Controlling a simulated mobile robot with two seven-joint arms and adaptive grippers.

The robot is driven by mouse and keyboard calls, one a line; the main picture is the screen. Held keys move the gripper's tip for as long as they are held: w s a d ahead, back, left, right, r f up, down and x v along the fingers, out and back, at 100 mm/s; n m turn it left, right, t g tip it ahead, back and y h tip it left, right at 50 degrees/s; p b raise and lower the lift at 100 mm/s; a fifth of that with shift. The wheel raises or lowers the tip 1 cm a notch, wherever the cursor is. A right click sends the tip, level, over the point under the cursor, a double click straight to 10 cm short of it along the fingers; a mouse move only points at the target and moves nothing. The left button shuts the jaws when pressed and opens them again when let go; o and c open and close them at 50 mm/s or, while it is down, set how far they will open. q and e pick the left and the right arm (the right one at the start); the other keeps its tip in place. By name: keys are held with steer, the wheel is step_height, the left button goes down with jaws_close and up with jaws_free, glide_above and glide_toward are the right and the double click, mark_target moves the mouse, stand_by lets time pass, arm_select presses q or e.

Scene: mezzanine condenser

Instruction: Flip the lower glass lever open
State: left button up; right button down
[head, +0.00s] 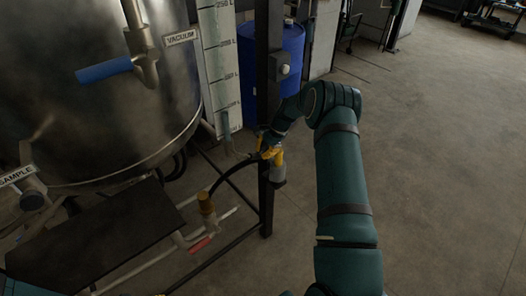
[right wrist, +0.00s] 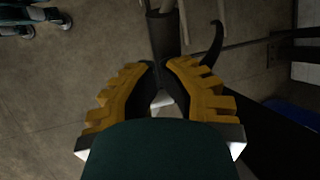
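The sight glass (head: 219,65) is a tall, pale scaled strip beside the steel tank in the head view. Its lower end meets a small fitting (head: 232,149). My right gripper (head: 266,147), with yellow fingers, is just right of that fitting, by the dark upright post. I cannot make out the lower glass lever; the gripper may hide it. In the right wrist view the fingers (right wrist: 166,66) lean together with a narrow gap at a dark pipe-like part (right wrist: 163,35). A small pale piece (right wrist: 162,100) shows between them. Whether they grip anything is unclear. My left gripper is not in view.
A dark post (head: 266,200) stands close to my right gripper. A red-handled valve (head: 200,245) is low down. A blue drum (head: 291,50) stands behind. The floor at right is clear.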

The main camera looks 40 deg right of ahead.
steer(key=shift+s+b+x, duration=0.2)
steer(key=shift+b+x, duration=0.25)
steer(key=shift+x, duration=0.85)
steer(key=shift+s+f, duration=0.1)
steer(key=shift+f, duration=0.05)
steer(key=v, duration=1.2)
